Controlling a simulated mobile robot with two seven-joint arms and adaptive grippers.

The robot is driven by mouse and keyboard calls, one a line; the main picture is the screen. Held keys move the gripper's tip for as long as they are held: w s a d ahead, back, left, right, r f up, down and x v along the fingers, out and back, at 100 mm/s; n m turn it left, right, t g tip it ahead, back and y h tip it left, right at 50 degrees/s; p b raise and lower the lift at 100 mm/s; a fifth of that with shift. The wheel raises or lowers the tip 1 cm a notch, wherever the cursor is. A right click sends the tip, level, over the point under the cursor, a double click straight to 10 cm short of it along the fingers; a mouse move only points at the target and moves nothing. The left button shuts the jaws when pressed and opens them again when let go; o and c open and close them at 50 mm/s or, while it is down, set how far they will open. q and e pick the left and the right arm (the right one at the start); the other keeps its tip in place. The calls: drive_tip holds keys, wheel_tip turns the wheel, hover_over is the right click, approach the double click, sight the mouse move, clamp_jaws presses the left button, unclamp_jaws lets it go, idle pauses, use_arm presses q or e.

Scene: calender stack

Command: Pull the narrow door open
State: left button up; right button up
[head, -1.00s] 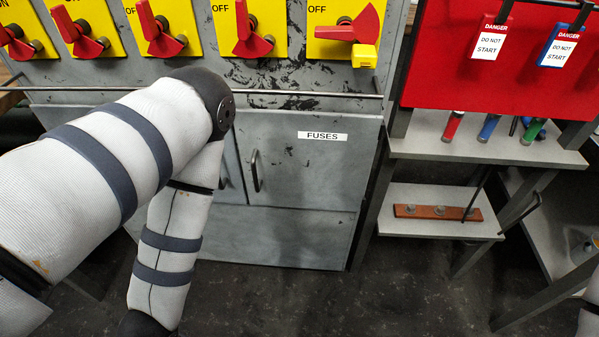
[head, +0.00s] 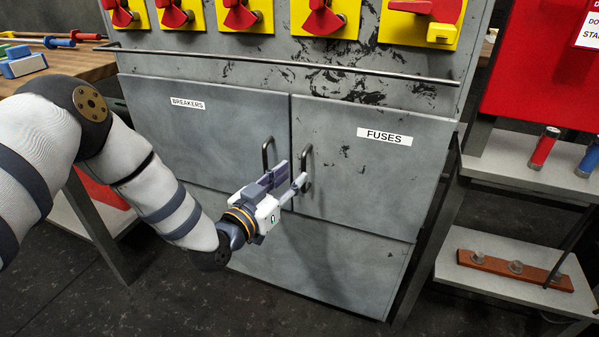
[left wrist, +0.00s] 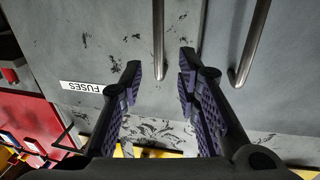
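The grey cabinet has two doors side by side. The right door, labelled FUSES (head: 350,185), looks slightly the narrower and is closed. Its upright dark bar handle (head: 306,165) is near its left edge. My left gripper (head: 292,178) is open in front of the handles, its fingers pointing at the cabinet. In the left wrist view, the FUSES door handle (left wrist: 158,40) shows between the two spread fingertips, with a gap on each side. How deep it lies between them I cannot tell. My right gripper is not in view.
The left door, labelled BREAKERS (head: 200,150), is closed; its handle (head: 267,155) stands close beside my left gripper. A horizontal rail (head: 300,65) runs above the doors, below red switches. A shelf unit (head: 500,165) stands at the right. A wooden bench (head: 80,62) is at the left.

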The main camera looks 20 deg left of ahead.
sight(303, 167)
use_arm(q)
drive_tip(key=x, duration=0.6)
drive_tip(key=shift+s+b, duration=0.1)
drive_tip(key=shift+b, duration=0.3)
drive_tip(key=shift+d, duration=0.1)
clamp_jaws()
